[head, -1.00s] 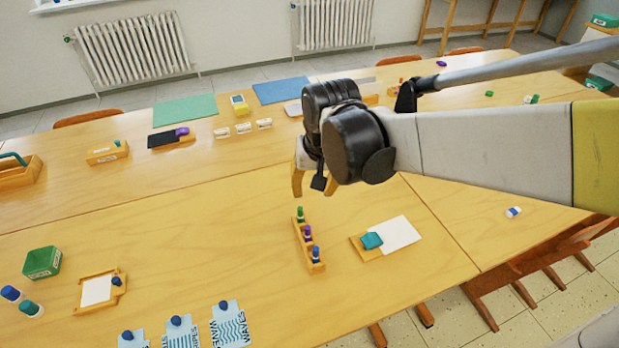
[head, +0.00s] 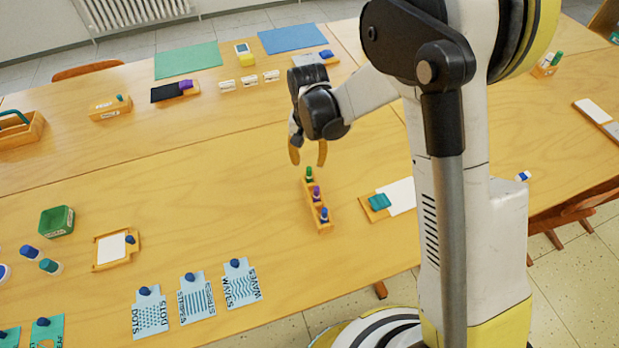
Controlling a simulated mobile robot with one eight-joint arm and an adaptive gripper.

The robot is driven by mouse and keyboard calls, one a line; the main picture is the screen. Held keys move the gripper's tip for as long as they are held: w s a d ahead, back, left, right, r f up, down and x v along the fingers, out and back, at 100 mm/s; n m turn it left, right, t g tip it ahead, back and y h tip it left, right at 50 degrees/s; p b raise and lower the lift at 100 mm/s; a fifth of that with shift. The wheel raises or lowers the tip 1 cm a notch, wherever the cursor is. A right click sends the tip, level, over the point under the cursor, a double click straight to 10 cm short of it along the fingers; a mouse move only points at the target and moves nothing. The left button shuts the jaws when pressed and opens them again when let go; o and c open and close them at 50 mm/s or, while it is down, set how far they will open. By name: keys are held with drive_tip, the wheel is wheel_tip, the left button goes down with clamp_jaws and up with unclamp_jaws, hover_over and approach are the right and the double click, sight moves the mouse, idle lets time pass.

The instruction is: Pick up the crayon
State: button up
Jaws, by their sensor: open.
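A narrow wooden rack (head: 329,228) stands on the table near the middle of the head view. It holds three short upright crayon-like pieces: a green one (head: 309,174) at the far end, a purple one (head: 316,193) in the middle and a blue one (head: 324,214) at the near end. I cannot tell which is the task's crayon. My gripper (head: 308,153) is open, its two tan fingertips pointing down, just above the green piece in the picture. Nothing is seen between the fingers. The exact gap to the green piece cannot be told.
Right of the rack lies a wooden tray (head: 368,213) with a teal block (head: 380,202) and white paper. To the left are a green box (head: 57,221), a small framed board (head: 97,258) and blue pattern cards (head: 241,283). Bare tabletop lies left of the rack.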

sight(309, 169)
drive_tip(key=f+b, duration=0.1)
drive_tip(key=f, duration=0.2)
drive_tip(key=s+f+b, duration=0.1)
drive_tip(key=f, duration=0.1)
drive_tip(key=shift+d+f+b, duration=0.1)
drive_tip(key=shift+b, duration=0.2)
clamp_jaws()
